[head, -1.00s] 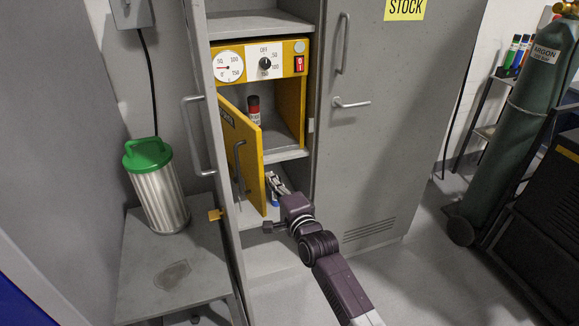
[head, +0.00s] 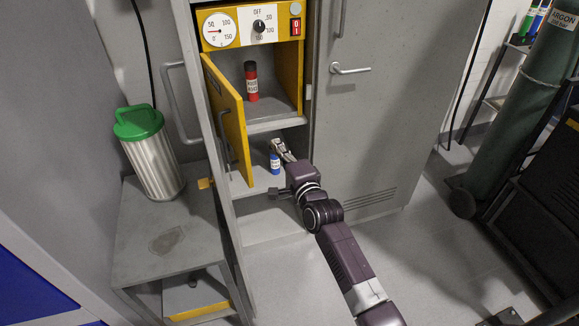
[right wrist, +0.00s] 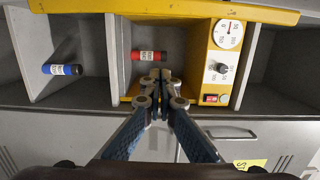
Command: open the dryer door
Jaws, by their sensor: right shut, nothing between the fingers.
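The dryer (head: 297,75) is a yellow box in the grey cabinet, with a gauge, dial and red switch. Its yellow door (head: 231,118), hinged at the left, stands well open, with a grey bar handle (head: 227,142) on its outer face. In the right wrist view the door (right wrist: 150,9) runs along the top. My right gripper (head: 278,148) is shut and empty, right of the door's free edge and apart from it, just below the dryer opening. In the right wrist view its fingertips (right wrist: 160,75) point toward the dryer opening. My left gripper is out of view.
A red canister (head: 251,82) stands inside the dryer; a blue one (head: 275,163) stands on the shelf below, near my right gripper. The open cabinet door (head: 186,102) is at left, beside a side table (head: 140,235) with a green-lidded bin (head: 152,160). Clear floor lies in front.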

